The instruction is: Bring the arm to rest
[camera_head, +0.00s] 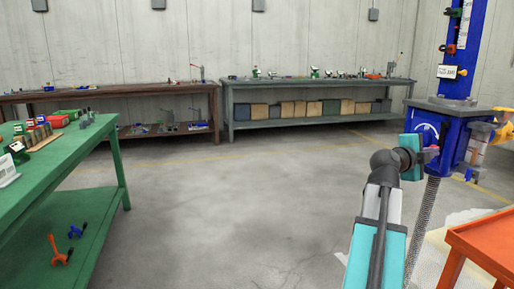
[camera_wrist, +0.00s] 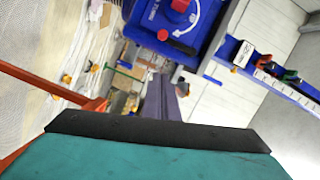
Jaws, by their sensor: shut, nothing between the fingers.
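My arm reaches up from the bottom right of the head view, and my gripper (camera_head: 433,154) is at its far end, beside the blue machine housing (camera_head: 455,132). In the wrist view, the dark fingers of my gripper (camera_wrist: 163,84) show beyond the teal wrist, shut and empty. The blue housing (camera_wrist: 165,38), with red knobs and a white curved arrow, is close beyond the fingers. I cannot tell whether the gripper touches it.
The blue column (camera_head: 474,45) rises above the housing, and a threaded spindle (camera_head: 427,215) hangs below. An orange table (camera_head: 490,240) stands at lower right. A green bench (camera_head: 75,150) with tools is at left. Brown (camera_head: 110,91) and grey (camera_head: 310,82) benches line the wall. The middle floor is clear.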

